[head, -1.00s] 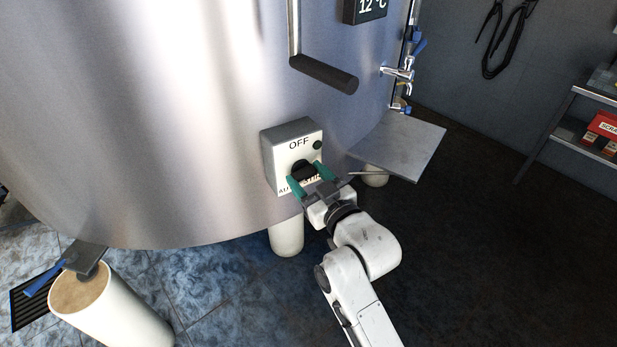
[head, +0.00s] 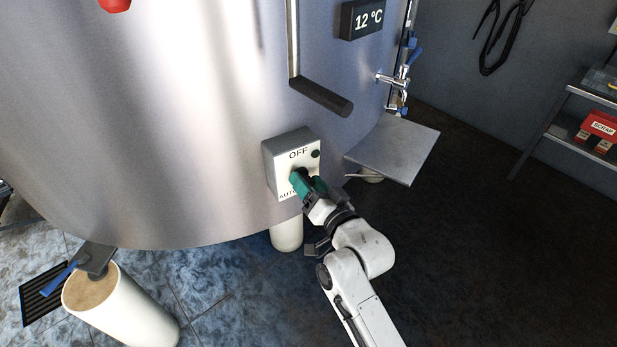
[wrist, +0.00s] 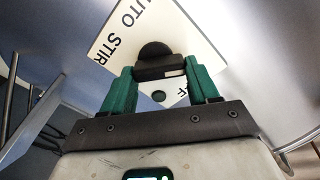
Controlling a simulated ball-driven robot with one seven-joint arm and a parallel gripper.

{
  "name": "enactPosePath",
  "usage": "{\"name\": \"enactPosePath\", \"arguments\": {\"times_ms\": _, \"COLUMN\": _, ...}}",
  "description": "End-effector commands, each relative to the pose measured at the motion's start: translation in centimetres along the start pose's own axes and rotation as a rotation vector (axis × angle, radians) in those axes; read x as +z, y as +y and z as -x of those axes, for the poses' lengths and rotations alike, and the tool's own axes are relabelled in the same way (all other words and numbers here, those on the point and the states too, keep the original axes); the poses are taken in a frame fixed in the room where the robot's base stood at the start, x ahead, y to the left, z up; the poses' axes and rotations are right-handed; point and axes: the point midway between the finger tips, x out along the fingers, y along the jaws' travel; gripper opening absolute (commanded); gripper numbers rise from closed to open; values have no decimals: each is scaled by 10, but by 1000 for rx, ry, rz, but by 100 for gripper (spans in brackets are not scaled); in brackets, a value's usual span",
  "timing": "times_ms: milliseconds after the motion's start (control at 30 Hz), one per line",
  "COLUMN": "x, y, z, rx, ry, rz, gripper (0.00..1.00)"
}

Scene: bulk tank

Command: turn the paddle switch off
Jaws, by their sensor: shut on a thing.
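The switch box (head: 270,165) is grey with a white plate, mounted low on the steel tank. OFF is printed at the top of the plate and AUTO STIR at the bottom. In the wrist view, the black paddle (wrist: 157,68) lies between the two green fingers of my gripper (wrist: 163,88), slanted to the lettering on the plate (wrist: 118,32). A small dark round lamp (head: 316,154) sits beside OFF. In the head view my gripper (head: 303,183) is shut on the paddle, covering most of it and part of AUTO STIR.
A metal shelf plate (head: 398,150) juts out right of the box. A dark-gripped handle (head: 321,97) hangs above it, with taps (head: 397,75) at the tank's right. A tank leg (head: 286,234) stands below. Dark floor at right is clear up to the rack (head: 545,125).

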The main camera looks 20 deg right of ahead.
Motion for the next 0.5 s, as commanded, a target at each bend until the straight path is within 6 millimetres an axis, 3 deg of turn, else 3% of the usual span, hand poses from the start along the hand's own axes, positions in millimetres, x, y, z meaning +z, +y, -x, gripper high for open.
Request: {"name": "enactPosePath", "arguments": {"times_ms": 500, "x": -3, "y": 2, "z": 0, "rx": 3, "ry": -1, "rz": -490, "gripper": 29}}
